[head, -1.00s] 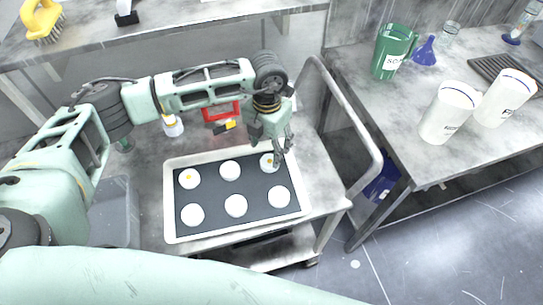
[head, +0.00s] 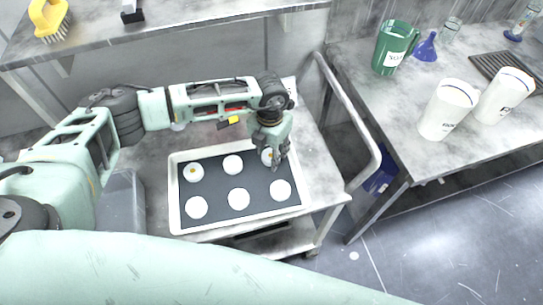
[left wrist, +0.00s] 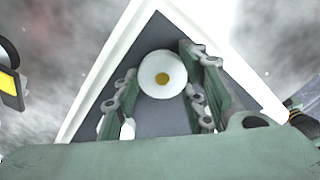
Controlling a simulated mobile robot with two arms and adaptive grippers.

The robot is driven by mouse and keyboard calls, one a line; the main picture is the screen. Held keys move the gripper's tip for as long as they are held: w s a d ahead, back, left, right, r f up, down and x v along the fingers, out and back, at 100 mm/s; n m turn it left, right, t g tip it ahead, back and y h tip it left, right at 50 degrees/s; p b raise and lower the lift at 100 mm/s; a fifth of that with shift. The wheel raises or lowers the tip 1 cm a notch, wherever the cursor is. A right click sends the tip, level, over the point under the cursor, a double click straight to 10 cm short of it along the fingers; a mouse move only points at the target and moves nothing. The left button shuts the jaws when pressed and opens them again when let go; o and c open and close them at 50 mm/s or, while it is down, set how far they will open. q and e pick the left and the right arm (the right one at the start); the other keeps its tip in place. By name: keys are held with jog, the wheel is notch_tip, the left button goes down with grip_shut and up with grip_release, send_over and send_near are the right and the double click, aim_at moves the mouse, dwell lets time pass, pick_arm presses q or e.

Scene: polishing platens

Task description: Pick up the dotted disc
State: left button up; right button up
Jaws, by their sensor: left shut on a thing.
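A white tray (head: 175,215) with a dark mat (head: 215,180) holds several round white discs in two rows. The dotted disc (head: 267,155) is at the tray's far right corner, partly hidden by my left gripper (head: 277,162). Another disc (head: 193,173) at the far left also bears a yellowish dot. My right gripper is not in view.
The tray stands on a metal cart with a curved handle rail (head: 352,130) on its right. On the right bench are a green jug (head: 391,52), a blue funnel (head: 426,47) and two white pitchers (head: 448,110). A yellow brush (head: 50,18) lies on the shelf.

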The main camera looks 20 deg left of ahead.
pick_arm(q)
jog(key=c, duration=0.5)
jog(key=shift+o, duration=0.2)
jog(key=shift+r, duration=0.1)
